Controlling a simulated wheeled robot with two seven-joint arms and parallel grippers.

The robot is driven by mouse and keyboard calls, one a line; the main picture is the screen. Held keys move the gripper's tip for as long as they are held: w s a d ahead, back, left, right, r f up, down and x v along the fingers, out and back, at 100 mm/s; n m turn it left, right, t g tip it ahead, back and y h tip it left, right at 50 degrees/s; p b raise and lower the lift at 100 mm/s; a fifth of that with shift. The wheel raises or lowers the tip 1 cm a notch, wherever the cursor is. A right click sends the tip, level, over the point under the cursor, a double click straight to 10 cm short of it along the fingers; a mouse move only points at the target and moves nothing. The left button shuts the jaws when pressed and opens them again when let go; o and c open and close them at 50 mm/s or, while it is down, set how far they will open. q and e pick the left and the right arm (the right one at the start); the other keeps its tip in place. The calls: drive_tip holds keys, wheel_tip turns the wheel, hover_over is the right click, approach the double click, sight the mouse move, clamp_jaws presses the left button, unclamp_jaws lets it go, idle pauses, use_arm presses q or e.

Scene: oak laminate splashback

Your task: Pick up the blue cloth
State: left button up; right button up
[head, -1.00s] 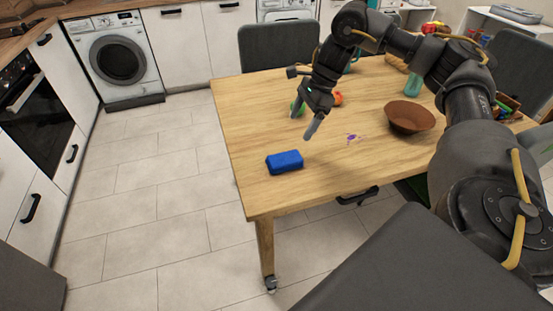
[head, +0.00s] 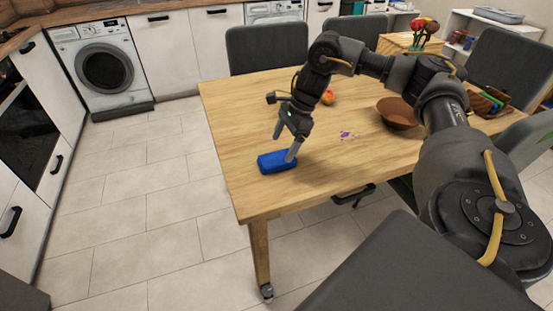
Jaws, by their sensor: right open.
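The blue cloth (head: 274,163) is a small folded block lying near the left front corner of the wooden table (head: 235,115). My right gripper (head: 284,145) is open and points down over the cloth. One finger shows in front of the cloth's right part, and the other is above its back edge. I cannot tell whether the fingers touch the cloth. My left gripper is not in view.
A brown bowl (head: 397,114) and a red-orange fruit (head: 328,97) stand on the table, with a small purple patterned item (head: 348,135) between bowl and cloth. Grey chairs (head: 267,49) surround the table. The table's left front is otherwise clear.

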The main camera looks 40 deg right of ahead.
sight(277, 157)
drive_tip(key=shift+x, duration=2.7)
drive_tip(key=shift+a+r, duration=0.1)
drive_tip(key=c, duration=1.1)
